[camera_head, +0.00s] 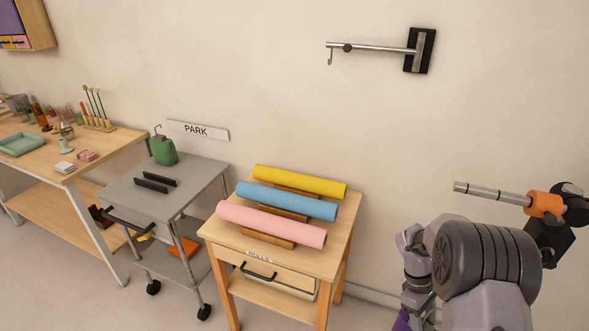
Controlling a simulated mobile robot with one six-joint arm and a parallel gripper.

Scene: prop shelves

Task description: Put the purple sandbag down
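A small piece of something purple (402,321) shows at the bottom edge, right of centre, beside the end of my arm. It may be the purple sandbag, but most of it is cut off or hidden. My gripper (418,301) is low at the bottom edge, close to the purple piece and partly out of the picture. Its fingers cannot be made out, so I cannot tell whether it holds the purple thing.
A grey cart (120,194) carries a green hooked object (163,150) and black rails. A wooden stand (328,262) holds pink, blue and yellow rolls. A hooked metal arm (375,47) is on the wall. A rod with an orange collar (545,204) is at right.

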